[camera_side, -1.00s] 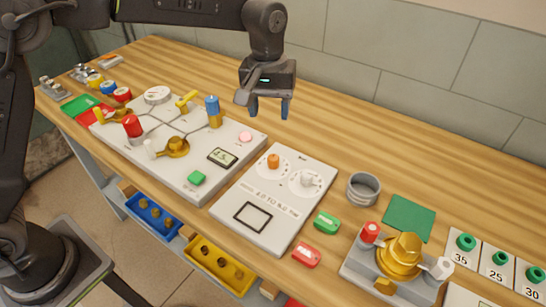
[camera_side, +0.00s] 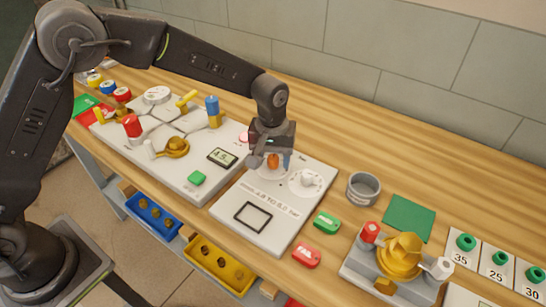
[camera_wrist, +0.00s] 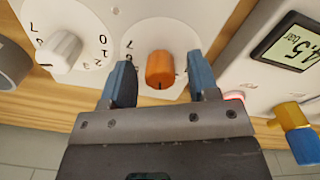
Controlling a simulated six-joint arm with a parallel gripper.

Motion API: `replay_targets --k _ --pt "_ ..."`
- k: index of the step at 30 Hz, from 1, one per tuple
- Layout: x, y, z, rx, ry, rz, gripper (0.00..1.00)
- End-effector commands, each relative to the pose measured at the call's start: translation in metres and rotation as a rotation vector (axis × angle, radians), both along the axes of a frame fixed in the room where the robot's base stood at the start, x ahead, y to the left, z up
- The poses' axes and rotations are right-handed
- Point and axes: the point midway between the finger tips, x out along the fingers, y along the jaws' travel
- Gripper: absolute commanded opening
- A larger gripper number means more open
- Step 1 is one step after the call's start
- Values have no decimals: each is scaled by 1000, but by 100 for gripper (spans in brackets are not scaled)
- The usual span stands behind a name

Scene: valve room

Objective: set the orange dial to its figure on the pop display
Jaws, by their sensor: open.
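The orange dial (camera_side: 273,161) stands on the white panel (camera_side: 236,197), beside a white dial (camera_side: 308,178). My gripper (camera_side: 272,160) is low over the orange dial with its blue fingers pointing down. In the wrist view my gripper (camera_wrist: 164,82) is open, with one finger on each side of the orange dial (camera_wrist: 160,70) and a gap visible at each side. A dark mark shows on the dial's near end; most of its scale is hidden. The small display (camera_side: 222,156) on the larger board reads about 4.5 bar, also in the wrist view (camera_wrist: 293,45).
The white dial (camera_wrist: 59,50) is close to one finger in the wrist view. A blue-topped yellow valve (camera_side: 213,111) stands behind the display. A grey ring (camera_side: 363,189), a green block (camera_side: 327,222) and a red FAIL block (camera_side: 306,255) lie right of the panel.

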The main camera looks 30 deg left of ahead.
Motion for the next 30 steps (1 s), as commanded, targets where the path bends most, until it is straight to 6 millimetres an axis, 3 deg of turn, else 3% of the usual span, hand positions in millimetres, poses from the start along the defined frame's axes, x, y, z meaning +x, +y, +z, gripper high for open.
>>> replay_targets --k 9,24,30 --pt "0 0 -3 0 1 0 55" --pt "0 0 -2 0 0 0 7" --pt "0 0 -2 0 0 -12 6"
